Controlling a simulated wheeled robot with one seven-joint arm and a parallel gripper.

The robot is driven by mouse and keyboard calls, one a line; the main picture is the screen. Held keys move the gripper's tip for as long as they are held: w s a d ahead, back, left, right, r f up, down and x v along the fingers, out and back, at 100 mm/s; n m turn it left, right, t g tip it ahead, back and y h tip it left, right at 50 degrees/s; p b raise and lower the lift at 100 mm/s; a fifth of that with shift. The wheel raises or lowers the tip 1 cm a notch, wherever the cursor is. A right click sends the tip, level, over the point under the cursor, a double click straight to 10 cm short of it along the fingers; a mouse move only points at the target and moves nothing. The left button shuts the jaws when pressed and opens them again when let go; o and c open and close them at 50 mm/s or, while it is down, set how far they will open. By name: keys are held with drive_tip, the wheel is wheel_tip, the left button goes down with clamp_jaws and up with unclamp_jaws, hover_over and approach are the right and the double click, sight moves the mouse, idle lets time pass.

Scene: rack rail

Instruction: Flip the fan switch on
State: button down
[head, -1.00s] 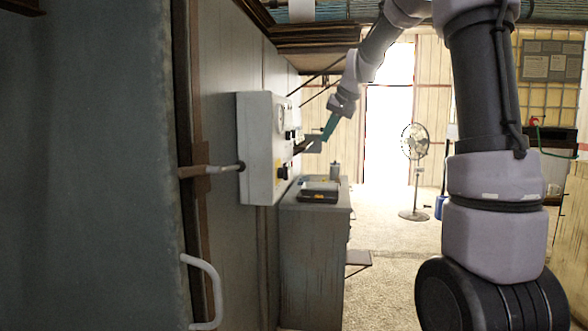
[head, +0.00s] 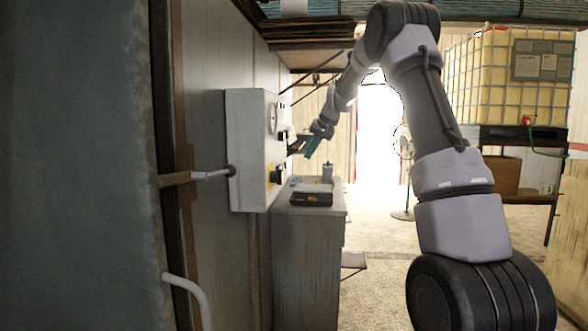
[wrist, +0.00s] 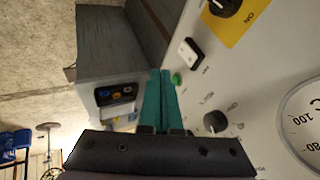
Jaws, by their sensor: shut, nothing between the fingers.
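The pale control box (head: 248,150) is mounted on the wall at left of centre in the head view. Labels by the rocker are too small to read, so I cannot tell which control is the fan switch. Contact cannot be told.
A grey cabinet (head: 308,245) stands below and beyond the box, with a black tray (head: 311,198) and a bottle (head: 327,172) on top. A dial gauge (wrist: 308,112) is on the panel. A standing fan (head: 404,146) is partly hidden behind my arm.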

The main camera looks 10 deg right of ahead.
drive_tip(key=w+a+f, duration=0.6)
drive_tip(key=f, duration=0.2)
drive_tip(key=shift+a+f, duration=0.3)
drive_tip(key=shift+a, duration=0.1)
drive_tip(key=shift+a, duration=0.1)
drive_tip(key=shift+a+f, duration=0.1)
drive_tip(key=shift+a, duration=0.15)
